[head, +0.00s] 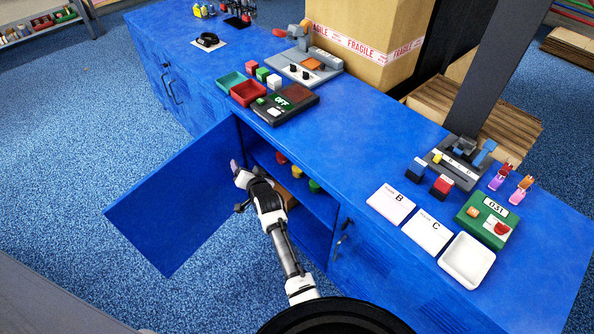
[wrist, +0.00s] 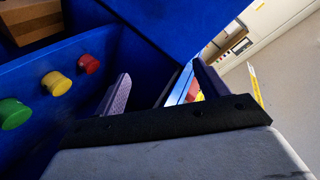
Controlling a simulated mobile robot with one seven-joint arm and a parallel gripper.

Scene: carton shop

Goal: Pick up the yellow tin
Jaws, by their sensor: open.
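The yellow tin (head: 297,172) stands on the shelf inside the open blue cabinet, between a red tin (head: 281,158) and a green tin (head: 314,186). In the wrist view the yellow tin (wrist: 56,83) is left of my gripper, again between the red tin (wrist: 89,64) and the green tin (wrist: 13,113). My gripper (head: 237,166) is at the cabinet opening, left of the tins and apart from them. In the wrist view both fingers of my gripper (wrist: 161,86) are spread, with nothing between them.
The open cabinet door (head: 165,205) stands out to the left of my arm. A brown box (wrist: 38,22) also shows in the cabinet. The blue worktop (head: 365,140) above carries several devices, cards and a white tray (head: 467,261). The floor left of the door is clear.

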